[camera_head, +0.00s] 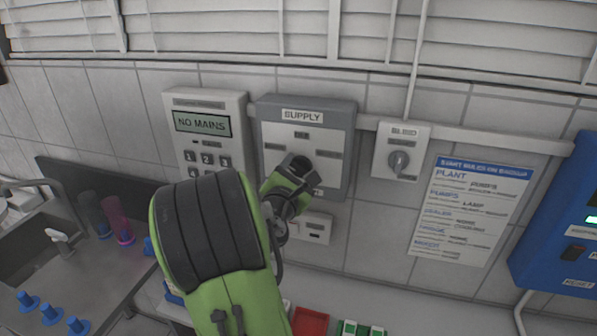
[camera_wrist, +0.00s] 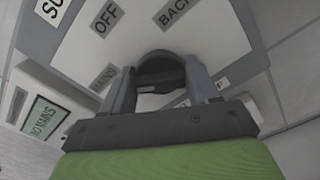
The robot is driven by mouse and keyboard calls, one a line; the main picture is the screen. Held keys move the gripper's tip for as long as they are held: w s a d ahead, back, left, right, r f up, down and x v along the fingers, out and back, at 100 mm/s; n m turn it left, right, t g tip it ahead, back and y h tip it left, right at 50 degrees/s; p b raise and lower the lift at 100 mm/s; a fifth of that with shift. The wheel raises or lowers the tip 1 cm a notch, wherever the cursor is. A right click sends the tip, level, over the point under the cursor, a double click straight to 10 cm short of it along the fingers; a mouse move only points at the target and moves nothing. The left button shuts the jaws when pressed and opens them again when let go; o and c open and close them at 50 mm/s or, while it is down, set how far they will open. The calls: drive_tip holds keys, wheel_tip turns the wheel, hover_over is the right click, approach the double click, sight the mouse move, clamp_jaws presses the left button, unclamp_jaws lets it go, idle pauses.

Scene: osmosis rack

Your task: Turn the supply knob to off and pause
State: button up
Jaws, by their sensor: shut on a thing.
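The supply panel (camera_head: 350,110) is a grey box with a pale face on the tiled wall, labelled SUPPLY. My gripper (camera_head: 298,168) is at the middle of its face and hides the knob in the head view. In the wrist view the dark, rounded supply knob (camera_wrist: 160,70) sits between the two fingers of my gripper (camera_wrist: 160,82), which is shut on it. The labels OFF (camera_wrist: 107,17), MAINS (camera_wrist: 103,78) and one starting BACK (camera_wrist: 175,11) stand around the knob. I cannot tell which label the knob points at.
A keypad unit (camera_head: 206,102) left of the panel reads NO MAINS. A bleed knob (camera_head: 398,161) on a small white plate is to the right, near a blue-headed notice (camera_head: 475,210) and a blue unit (camera_head: 560,225). Below are a sink, a counter and a red tray (camera_head: 310,321).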

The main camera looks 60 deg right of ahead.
drive_tip(key=shift+f, duration=0.1)
drive_tip(key=m+b, duration=0.3)
drive_tip(key=m, duration=0.3)
drive_tip(key=shift+s+f, duration=0.1)
drive_tip(key=shift+f, duration=0.05)
drive_tip(key=m+b, duration=0.4)
drive_tip(key=m, duration=0.1)
drive_tip(key=shift+f, duration=0.1)
drive_tip(key=shift+m, duration=0.3)
drive_tip(key=o, duration=1)
drive_tip(key=shift+a+b, duration=0.15)
drive_tip(key=shift+b, duration=0.15)
